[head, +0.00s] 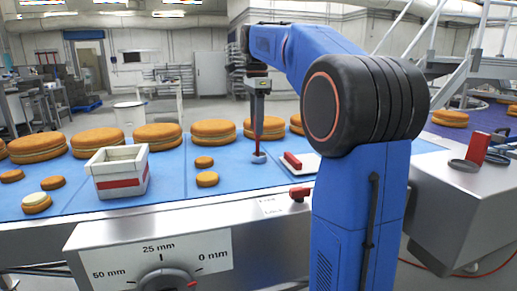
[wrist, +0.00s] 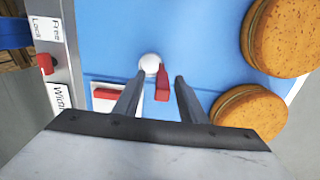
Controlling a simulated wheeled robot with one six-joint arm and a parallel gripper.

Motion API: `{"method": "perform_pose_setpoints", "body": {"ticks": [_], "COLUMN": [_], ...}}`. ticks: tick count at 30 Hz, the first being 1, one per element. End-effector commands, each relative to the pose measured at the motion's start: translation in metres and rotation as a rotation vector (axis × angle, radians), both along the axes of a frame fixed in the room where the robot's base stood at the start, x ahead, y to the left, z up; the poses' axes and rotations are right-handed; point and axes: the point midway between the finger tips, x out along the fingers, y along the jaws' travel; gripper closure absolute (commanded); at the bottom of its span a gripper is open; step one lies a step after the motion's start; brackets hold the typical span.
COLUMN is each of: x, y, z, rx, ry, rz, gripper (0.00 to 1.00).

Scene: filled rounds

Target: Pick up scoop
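The scoop has a red handle (wrist: 162,85) and a small round pale bowl (wrist: 150,63) in the wrist view. In the head view its bowl (head: 259,159) is on the blue belt and the handle rises from it toward my gripper. My gripper (head: 257,128) points down right above the scoop. In the wrist view the two grey fingers (wrist: 160,75) are apart, with the red handle showing between them and a gap on each side. Whether the fingertips reach down to handle height is hard to tell.
A white plate with a red grip (head: 292,160) lies close right of the scoop. Small rounds (head: 207,179) lie to the left, with a white box (head: 118,184) beyond. Large filled rounds (head: 213,132) line the back. A red knob (head: 299,193) sits on the front rail.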

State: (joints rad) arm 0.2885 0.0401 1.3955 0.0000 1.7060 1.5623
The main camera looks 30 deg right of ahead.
Motion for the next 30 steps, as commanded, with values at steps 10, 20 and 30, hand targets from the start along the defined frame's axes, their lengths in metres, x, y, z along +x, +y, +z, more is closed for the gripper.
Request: {"method": "perform_pose_setpoints", "body": {"ticks": [10,20,30], "x": [0.003,0.003,0.003], "y": [-0.003,-0.003,-0.003], "z": [-0.042,-0.05,-0.049], "rx": [0.0,0.0,0.0], "ry": [0.001,0.0,0.0], "rz": [0.0,0.0,0.0], "gripper": [0.62,0.62,1.0]}}
